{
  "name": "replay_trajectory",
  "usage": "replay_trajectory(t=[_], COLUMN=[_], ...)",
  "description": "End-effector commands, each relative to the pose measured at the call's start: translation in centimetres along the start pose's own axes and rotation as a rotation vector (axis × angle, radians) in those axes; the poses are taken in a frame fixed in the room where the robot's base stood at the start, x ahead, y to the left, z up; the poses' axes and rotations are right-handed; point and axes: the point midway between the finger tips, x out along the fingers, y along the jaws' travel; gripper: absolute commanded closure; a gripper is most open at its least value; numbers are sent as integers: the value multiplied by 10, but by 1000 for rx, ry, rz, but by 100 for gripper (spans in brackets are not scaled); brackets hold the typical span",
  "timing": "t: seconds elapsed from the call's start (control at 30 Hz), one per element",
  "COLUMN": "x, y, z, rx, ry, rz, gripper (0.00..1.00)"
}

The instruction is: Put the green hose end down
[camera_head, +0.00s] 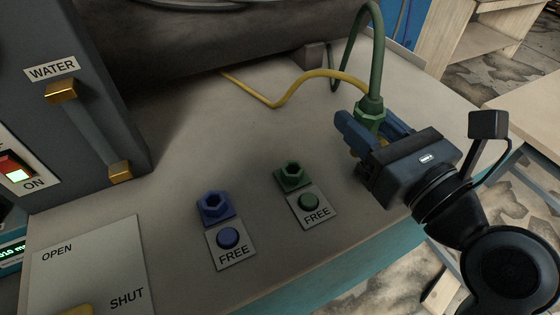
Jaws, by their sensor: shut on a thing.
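The green hose (376,60) arches up at the back right and comes down to its end, the green hose end (370,112), which has a hexagonal collar. My gripper (362,133) is shut on the green hose end at the right of the worktop. Its blue fingers hide the lower part of the hose end, so I cannot tell whether it touches the worktop. A green hexagonal socket (292,176) stands on the worktop to the left of my gripper.
A yellow hose (300,80) runs behind. A grey WATER panel (80,90) rises at left, with an OPEN/SHUT plate (85,265) below. The middle worktop (220,140) is clear.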

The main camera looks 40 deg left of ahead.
Motion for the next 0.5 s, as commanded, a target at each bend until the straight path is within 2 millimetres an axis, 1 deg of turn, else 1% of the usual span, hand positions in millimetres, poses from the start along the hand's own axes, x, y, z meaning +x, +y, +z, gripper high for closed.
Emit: replay_trajectory(t=[0.03, 0.3, 0.4, 0.5], x=[8, 50, 62, 68], y=[9, 46, 56, 61], z=[-8, -40, -49, -55], rx=[4, 2, 1, 1], ry=[3, 2, 2, 1], rz=[6, 6, 4, 3], gripper=[96, 96, 96, 96])
